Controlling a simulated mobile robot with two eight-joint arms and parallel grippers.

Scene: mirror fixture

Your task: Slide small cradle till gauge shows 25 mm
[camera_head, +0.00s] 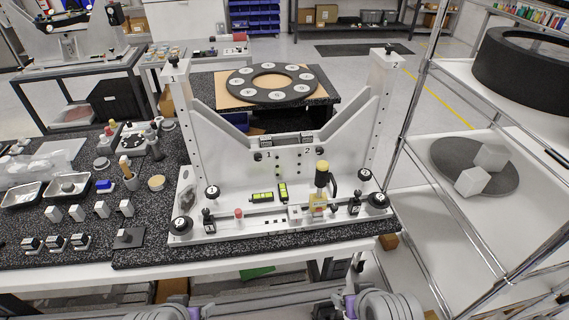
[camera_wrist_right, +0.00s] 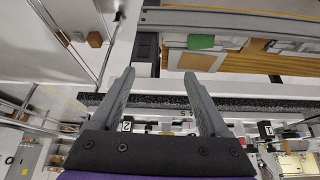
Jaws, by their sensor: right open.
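The white mirror fixture (camera_head: 222,150) stands upright on the speckled bench. A row of small parts lies along its front base, including a small white block (camera_head: 295,214) and a yellow-topped post with a black handle (camera_head: 319,180). Which part is the small cradle I cannot tell. Two small black-and-yellow-green items, one lying (camera_head: 262,197) and one upright (camera_head: 283,192), are on the fixture; no gauge reading is legible. My right gripper (camera_wrist_right: 158,76) is open and empty in the right wrist view, near the bench's front edge. My left gripper is not in view.
A wire-frame shelf with a black ring (camera_head: 525,62) and white blocks (camera_head: 490,157) stands close on the right. The bench left of the fixture holds trays (camera_head: 22,195), blocks and small tools. A numbered black ring (camera_head: 238,83) lies on a table behind.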

